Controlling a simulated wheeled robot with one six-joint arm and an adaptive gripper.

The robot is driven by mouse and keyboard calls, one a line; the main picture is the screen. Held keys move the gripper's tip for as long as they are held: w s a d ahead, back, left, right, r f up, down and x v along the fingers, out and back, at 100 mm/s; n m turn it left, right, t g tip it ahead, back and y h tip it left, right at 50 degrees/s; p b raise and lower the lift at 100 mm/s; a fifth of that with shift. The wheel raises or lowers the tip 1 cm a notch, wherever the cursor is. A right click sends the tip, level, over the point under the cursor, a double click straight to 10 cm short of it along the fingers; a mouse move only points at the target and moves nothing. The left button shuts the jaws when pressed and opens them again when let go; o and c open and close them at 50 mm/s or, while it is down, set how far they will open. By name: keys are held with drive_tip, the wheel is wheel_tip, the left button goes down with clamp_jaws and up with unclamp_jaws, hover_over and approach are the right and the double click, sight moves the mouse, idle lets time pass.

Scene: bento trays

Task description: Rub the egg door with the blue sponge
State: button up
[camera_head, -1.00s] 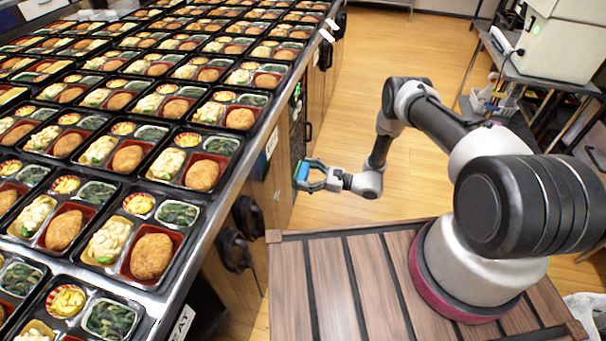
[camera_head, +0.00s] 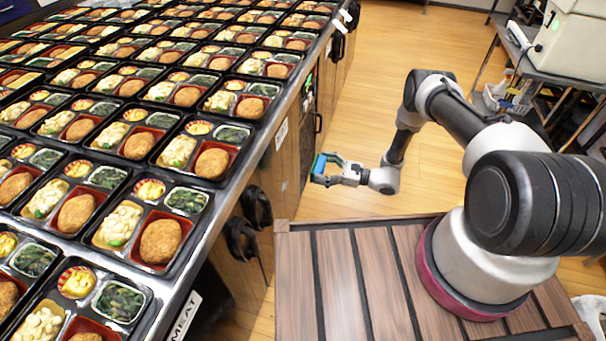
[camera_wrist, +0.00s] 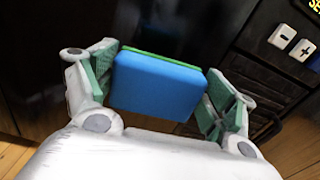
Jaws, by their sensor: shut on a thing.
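My gripper (camera_head: 322,167) is shut on the blue sponge (camera_head: 318,168), beside the counter's front and low over the floor side. In the wrist view the sponge (camera_wrist: 158,85) is a blue block with a green layer along its far edge, held between the two green-padded fingers. Wooden doors run along the counter front. A white label (camera_head: 281,133) above one door is too small to read, so I cannot tell whether it marks the egg door (camera_head: 284,168). A dark panel (camera_wrist: 175,28) lies beyond the sponge; contact is not clear.
Rows of bento trays (camera_head: 160,240) cover the counter. A "MEAT" label (camera_head: 185,315) sits on its near front edge, with dark handles (camera_head: 240,240) below. White plus and minus buttons (camera_wrist: 283,36) show on the dark panel. Open wooden floor (camera_head: 400,60) lies to the right.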

approach(281, 193)
drive_tip(key=d, duration=0.2)
drive_tip(key=shift+x, duration=3.05)
drive_tip(key=shift+x, duration=1.05)
drive_tip(key=shift+s+r, duration=0.1)
drive_tip(key=shift+s, duration=0.05)
drive_tip(key=shift+w+d, duration=0.3)
drive_tip(key=shift+w, duration=0.45)
drive_tip(key=shift+w+d, duration=0.3)
drive_tip(key=shift+w, duration=0.45)
drive_tip(key=shift+w+d, duration=0.3)
drive_tip(key=shift+w, duration=0.65)
drive_tip(key=shift+w+d, duration=0.25)
drive_tip(key=shift+w, duration=0.65)
drive_tip(key=shift+s+a, duration=0.45)
drive_tip(key=shift+s, duration=0.7)
drive_tip(key=shift+s+a, duration=0.4)
drive_tip(key=shift+s, duration=0.8)
drive_tip(key=shift+s+a, duration=0.45)
drive_tip(key=shift+s, duration=0.7)
